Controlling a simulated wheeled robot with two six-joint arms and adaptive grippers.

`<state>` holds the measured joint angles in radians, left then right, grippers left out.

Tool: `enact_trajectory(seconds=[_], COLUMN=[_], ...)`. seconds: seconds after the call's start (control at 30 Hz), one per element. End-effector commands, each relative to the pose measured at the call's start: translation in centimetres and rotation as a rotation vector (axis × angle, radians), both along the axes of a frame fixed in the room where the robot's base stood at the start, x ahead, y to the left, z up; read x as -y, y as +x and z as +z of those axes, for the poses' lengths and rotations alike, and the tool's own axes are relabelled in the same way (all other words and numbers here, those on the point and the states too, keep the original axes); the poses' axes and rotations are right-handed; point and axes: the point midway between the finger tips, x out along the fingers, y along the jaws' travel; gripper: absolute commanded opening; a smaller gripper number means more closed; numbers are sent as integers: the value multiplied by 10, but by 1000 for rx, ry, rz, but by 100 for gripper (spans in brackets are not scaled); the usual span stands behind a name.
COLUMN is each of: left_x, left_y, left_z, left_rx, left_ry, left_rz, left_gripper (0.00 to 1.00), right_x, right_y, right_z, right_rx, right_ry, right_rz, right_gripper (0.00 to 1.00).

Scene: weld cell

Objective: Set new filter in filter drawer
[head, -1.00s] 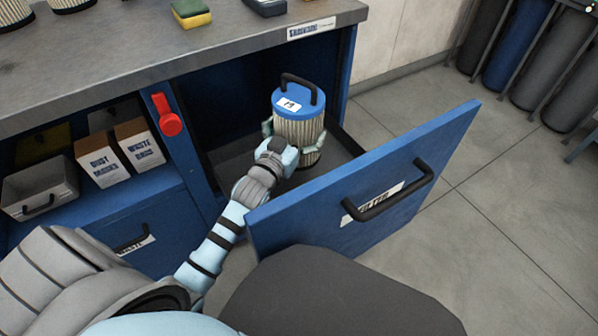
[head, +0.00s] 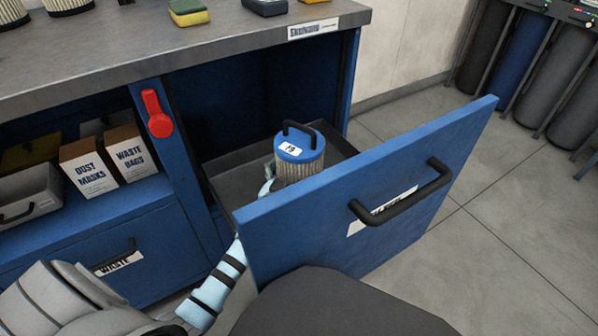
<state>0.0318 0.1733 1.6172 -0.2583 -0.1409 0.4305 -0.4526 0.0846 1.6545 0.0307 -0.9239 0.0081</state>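The filter (head: 295,170), a pleated cylinder with a blue top, a black handle and a white label, stands upright inside the pulled-out filter drawer (head: 235,185). Its lower part is hidden behind the blue drawer front, so I cannot see whether it touches the drawer floor. My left arm reaches up behind the drawer front. Of my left gripper (head: 268,178), only pale finger parts show at the filter's left side. The rest is hidden, so its grip is unclear. My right gripper is not in view.
The blue drawer front (head: 370,200) with its black handle stands out over the floor. A red latch (head: 157,115) hangs on the cabinet post. Dust mask (head: 88,165) and waste bag (head: 130,150) boxes sit on the left shelf. Floor to the right is clear.

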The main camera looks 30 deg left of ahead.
Motion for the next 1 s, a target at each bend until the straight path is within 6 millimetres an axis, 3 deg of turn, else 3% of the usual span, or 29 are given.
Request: enact_trajectory(seconds=[0.23, 0.27, 0.3, 0.7, 1.0], left_x=[0, 0, 0, 0, 3], left_y=[1, 0, 0, 0, -64], left_z=[0, -2, -2, 2, 2], left_rx=[5, 0, 0, 0, -2], left_ry=[0, 0, 0, 0, 2], left_rz=[-1, 0, 0, 0, 0], left_gripper=[35, 96, 100, 100, 100], right_x=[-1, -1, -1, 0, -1], right_y=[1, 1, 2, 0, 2], right_z=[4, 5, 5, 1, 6], right_rx=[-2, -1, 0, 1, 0], right_ry=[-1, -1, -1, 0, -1], right_rz=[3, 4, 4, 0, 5], right_gripper=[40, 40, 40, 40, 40])
